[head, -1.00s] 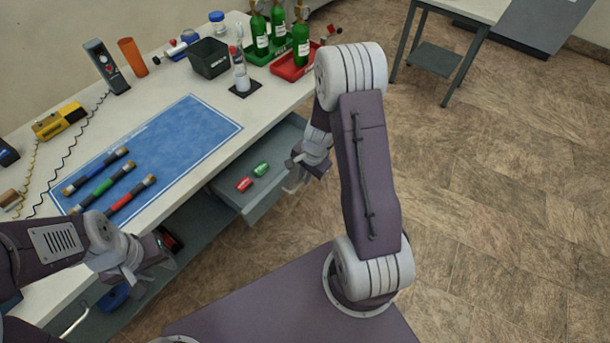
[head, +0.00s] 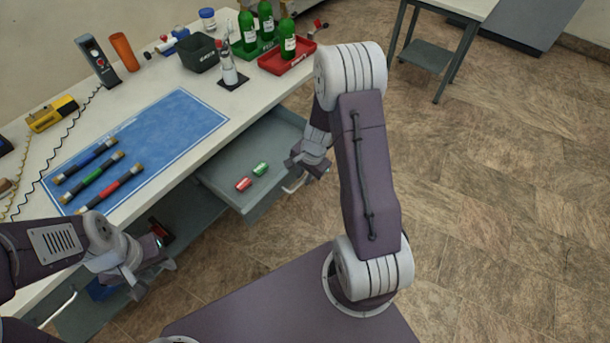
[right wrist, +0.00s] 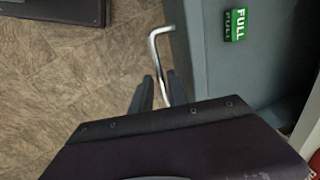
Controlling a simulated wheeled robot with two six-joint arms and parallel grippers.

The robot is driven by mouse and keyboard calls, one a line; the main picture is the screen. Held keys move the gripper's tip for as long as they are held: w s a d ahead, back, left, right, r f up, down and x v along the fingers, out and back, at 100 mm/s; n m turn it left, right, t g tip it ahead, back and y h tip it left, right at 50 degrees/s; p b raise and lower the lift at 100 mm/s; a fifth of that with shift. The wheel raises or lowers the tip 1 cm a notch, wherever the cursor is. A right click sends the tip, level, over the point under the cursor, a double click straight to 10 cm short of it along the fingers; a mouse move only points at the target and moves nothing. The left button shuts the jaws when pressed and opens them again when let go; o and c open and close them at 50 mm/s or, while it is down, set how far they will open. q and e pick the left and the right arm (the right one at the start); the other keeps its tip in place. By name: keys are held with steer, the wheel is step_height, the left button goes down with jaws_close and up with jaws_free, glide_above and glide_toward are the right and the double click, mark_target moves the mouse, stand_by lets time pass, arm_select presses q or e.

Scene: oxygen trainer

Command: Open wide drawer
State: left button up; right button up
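The wide drawer (head: 222,176) stands pulled out from under the workbench, its inside visible from above. A red tag (head: 243,184) and a green tag (head: 261,169) lie in it; the green one, marked FULL, also shows in the right wrist view (right wrist: 235,24). My right gripper (head: 294,172) is at the drawer front. In the right wrist view its fingers (right wrist: 160,78) close around the bent metal handle (right wrist: 154,45); the contact is partly hidden. My left gripper (head: 152,280) is open and empty, in front of the bench at lower left.
The workbench (head: 215,92) carries a blue mat (head: 150,135) with several coloured rods, a black bin (head: 201,55), and green bottles in trays. Another handle (head: 58,308) shows at lower left. A side table (head: 425,55) stands at upper right. The floor at right is clear.

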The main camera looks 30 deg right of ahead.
step_height(320, 180, up, 9)
steer(key=s+p, duration=0.1)
steer(key=p, duration=0.3)
steer(key=shift+s+d, duration=0.3)
steer(key=shift+d, duration=0.05)
